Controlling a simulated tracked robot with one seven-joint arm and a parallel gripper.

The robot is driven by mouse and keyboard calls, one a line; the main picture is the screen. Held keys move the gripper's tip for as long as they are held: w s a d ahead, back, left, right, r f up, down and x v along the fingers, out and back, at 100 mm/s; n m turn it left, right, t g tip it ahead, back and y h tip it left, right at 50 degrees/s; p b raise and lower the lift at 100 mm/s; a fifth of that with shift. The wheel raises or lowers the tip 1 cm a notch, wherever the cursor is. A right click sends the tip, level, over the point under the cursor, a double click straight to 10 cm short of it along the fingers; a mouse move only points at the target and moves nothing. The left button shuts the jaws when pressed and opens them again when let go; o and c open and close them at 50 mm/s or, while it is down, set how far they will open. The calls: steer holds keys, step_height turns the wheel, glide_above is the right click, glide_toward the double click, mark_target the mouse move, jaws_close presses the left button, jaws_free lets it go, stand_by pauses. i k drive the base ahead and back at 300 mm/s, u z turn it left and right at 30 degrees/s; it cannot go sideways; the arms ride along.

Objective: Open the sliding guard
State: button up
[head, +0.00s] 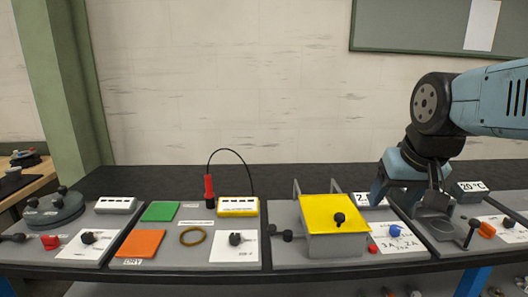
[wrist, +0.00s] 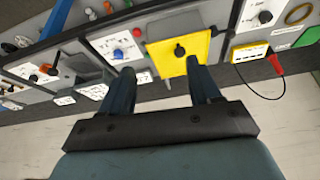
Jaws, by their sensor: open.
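The sliding guard is a yellow cover (head: 322,212) with a black knob (head: 339,218) on its top, over a grey box on the bench right of centre. In the wrist view the yellow cover (wrist: 172,58) and its knob (wrist: 179,50) lie beyond the fingertips. My gripper (head: 408,180) is to the right of the cover in the head view, above the bench and apart from it. In the wrist view my gripper (wrist: 157,72) is open and empty, its two fingers spread. What is under the cover is hidden.
A blue knob (head: 395,231) and a label plate stand right of the cover. Grey rails (head: 297,188) rise behind it. Left are a yellow meter (head: 238,207) with a red probe (head: 209,190), and green (head: 160,211) and orange (head: 141,243) pads.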

mark_target(340, 213)
steer(key=z, duration=0.55)
steer(key=k, duration=1.3)
steer(key=z, duration=0.35)
steer(key=i, duration=0.6)
steer(key=z, duration=0.2)
